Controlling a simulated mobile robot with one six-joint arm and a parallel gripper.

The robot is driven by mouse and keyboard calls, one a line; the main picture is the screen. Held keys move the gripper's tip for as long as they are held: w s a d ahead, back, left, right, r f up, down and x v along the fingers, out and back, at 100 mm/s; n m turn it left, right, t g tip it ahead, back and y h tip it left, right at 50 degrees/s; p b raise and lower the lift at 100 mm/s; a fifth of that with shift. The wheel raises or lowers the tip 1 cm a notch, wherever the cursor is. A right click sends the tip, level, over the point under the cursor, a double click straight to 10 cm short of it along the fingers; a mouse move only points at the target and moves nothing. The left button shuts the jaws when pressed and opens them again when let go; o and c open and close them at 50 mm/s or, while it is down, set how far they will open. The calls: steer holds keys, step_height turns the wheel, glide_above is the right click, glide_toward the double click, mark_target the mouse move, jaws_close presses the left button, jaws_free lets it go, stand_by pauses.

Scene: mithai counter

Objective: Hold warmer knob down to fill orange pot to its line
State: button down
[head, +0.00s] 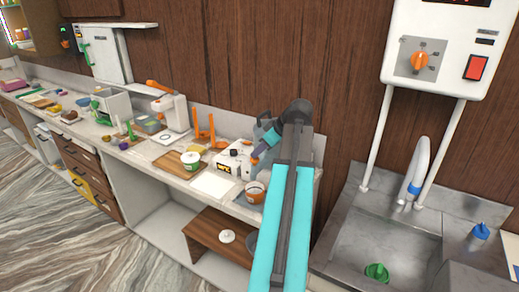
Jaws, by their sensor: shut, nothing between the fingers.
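The white warmer (229,160) stands near the right end of the counter, with a dark panel bearing yellow marks on its front. The orange pot (255,193) sits at its front right, by the counter's front edge. Its contents and its line are too small to make out. My arm reaches over the counter from the lower right. My gripper (256,157) is shut and empty, close to the warmer's upper right side. The warmer's knob is not clear here, and I cannot tell if my gripper touches it.
A white sheet (214,186) lies left of the pot. A green-and-white tub (190,160) sits on a wooden board farther left. An orange rack (205,130) stands behind. A metal sink (385,245) with a tap (418,168) is at right. A wooden stool (212,232) stands below the counter.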

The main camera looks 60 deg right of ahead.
mark_target(257, 160)
steer(key=shift+f+b, duration=0.75)
steer(key=shift+f, duration=0.15)
steer(key=shift+s+a+f+b, duration=0.2)
steer(key=shift+f+b, duration=0.1)
steer(key=shift+f, duration=0.3)
stand_by(0.9)
stand_by(4.6)
steer(key=shift+r, duration=0.2)
steer(key=r, duration=0.1)
steer(key=r+p, duration=0.1)
steer(key=r, duration=0.1)
steer(key=r+p, duration=0.1)
steer(key=shift+w+r, duration=0.15)
steer(key=shift+w, duration=0.25)
steer(key=b+v, duration=0.3)
steer(key=v, duration=0.7)
